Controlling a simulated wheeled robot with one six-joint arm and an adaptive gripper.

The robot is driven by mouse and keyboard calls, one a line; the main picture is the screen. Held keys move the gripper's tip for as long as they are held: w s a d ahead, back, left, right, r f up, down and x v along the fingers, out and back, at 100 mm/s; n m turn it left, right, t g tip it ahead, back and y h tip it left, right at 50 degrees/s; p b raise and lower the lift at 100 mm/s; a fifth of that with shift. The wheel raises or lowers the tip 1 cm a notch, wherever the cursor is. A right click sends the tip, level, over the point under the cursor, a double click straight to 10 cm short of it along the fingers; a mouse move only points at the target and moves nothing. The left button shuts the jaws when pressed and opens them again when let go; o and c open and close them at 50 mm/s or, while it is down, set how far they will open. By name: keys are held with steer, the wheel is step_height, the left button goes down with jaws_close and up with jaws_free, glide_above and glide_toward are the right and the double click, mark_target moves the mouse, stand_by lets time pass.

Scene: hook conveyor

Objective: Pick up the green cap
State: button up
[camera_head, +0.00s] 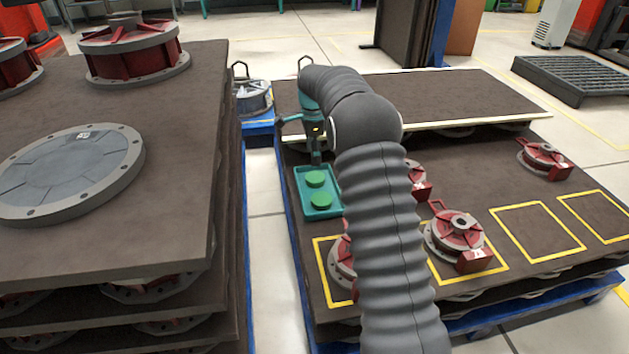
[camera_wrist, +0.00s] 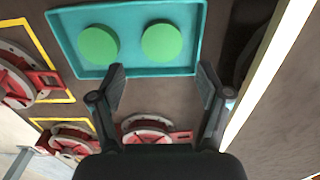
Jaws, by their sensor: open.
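Two green caps lie side by side in a teal tray (camera_head: 335,207). In the head view, one green cap (camera_head: 315,178) is at the far end and the other green cap (camera_head: 320,199) is nearer. In the wrist view, a green cap (camera_wrist: 98,44) is on the left and a green cap (camera_wrist: 162,41) on the right, with the tray rim (camera_wrist: 130,71) around them. My gripper (camera_wrist: 162,78) is open and empty, its fingertips near the tray's edge in the picture. In the head view my gripper (camera_head: 316,158) is at the tray's far end. Its exact height is unclear.
Red and grey flanged parts (camera_head: 457,232) stand on the brown table, some in yellow-outlined squares. A raised board with a pale edge (camera_head: 450,122) is behind the tray. A tall stack of brown boards (camera_head: 180,150) stands at left, across a floor gap.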

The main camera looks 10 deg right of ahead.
mark_target(313, 177)
step_height(313, 177, down, 9)
steer(key=shift+w+r+b, duration=0.1)
steer(key=shift+b, duration=0.55)
steer(key=c, duration=0.6)
